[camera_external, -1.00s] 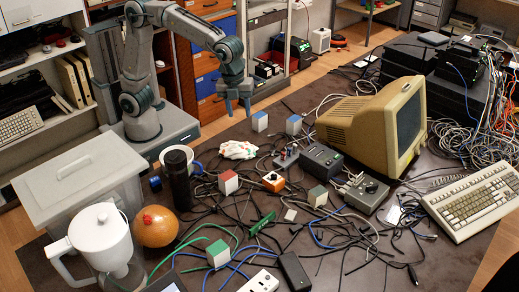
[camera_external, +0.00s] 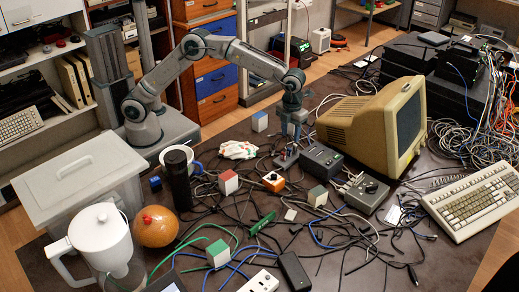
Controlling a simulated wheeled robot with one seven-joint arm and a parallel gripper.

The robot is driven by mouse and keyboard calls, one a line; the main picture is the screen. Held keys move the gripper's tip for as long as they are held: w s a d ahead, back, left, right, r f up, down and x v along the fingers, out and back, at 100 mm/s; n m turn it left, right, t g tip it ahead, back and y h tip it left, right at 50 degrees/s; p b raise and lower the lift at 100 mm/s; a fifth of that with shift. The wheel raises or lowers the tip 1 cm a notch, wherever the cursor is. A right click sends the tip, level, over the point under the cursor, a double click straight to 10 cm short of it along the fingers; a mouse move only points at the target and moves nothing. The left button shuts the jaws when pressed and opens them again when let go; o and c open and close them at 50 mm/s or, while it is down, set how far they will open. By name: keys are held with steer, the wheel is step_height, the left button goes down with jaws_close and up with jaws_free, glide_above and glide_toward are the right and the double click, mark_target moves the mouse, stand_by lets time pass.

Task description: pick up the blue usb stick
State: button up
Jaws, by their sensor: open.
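I cannot clearly make out a blue usb stick among the cables and small boxes on the dark table (camera_external: 330,265). A small dark blue object (camera_external: 155,184) lies left of the black cylinder; its kind is too small to tell. My gripper (camera_external: 291,138) is open and points down over the back middle of the table, just above or behind a small grey box (camera_external: 286,159) with cables. The gripper covers the place of a blue-topped white block. Whether the fingers touch anything there cannot be told.
A beige monitor (camera_external: 350,125) and a black box (camera_external: 322,160) stand right of my gripper. A blue-and-white block (camera_external: 260,121) and a crumpled white cloth (camera_external: 238,150) are to its left. An orange-based box (camera_external: 273,181) stands in front. Loose cables cover much of the table.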

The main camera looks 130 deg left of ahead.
mark_target(290, 149)
steer(key=f, duration=0.8)
steer(key=shift+w+d, duration=0.15)
steer(key=shift+w, duration=0.05)
jaws_close()
